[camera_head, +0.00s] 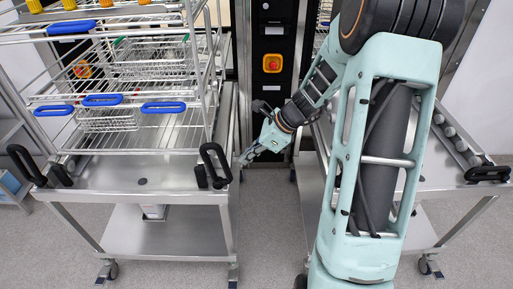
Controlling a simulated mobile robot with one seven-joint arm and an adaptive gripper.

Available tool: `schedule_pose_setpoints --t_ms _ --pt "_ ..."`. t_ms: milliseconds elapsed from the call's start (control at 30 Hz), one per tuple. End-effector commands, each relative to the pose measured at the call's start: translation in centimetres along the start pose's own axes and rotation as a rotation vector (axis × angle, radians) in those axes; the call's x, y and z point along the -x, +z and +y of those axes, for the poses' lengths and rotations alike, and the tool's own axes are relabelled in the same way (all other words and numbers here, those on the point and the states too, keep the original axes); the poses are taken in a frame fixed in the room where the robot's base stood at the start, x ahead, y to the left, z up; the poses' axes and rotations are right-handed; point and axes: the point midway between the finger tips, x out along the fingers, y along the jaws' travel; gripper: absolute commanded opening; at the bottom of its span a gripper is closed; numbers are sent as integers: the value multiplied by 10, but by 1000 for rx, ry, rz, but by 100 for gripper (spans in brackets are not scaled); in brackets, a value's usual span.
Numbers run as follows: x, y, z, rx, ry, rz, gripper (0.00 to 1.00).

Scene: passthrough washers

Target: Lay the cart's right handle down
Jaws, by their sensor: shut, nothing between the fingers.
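The cart (140,195) on the left is a steel trolley with a wire rack on it. Its right handle (226,166) is a black loop at the front right corner and stands up from the deck. The matching left handle (18,160) also stands up, tilted, at the front left corner. My gripper (244,159) is just right of the right handle, its fingertips pointing left and down. It is shut and empty. It appears apart from the handle, though the exact gap is hard to judge.
A wire rack (125,101) with blue-handled trays fills the left cart. A second steel cart (425,178) stands at the right, with a black handle (487,174) lying low. A dark post with a red button (272,63) stands behind. Grey floor shows between the carts.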

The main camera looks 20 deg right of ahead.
Motion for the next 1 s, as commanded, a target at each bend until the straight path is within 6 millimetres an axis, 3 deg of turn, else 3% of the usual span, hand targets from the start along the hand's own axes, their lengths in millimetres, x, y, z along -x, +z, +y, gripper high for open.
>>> schedule_pose_setpoints --t_ms 300,1000 --pt "-27 27 0 1 1 0 0" --pt "-24 27 -3 3 -3 16 0"
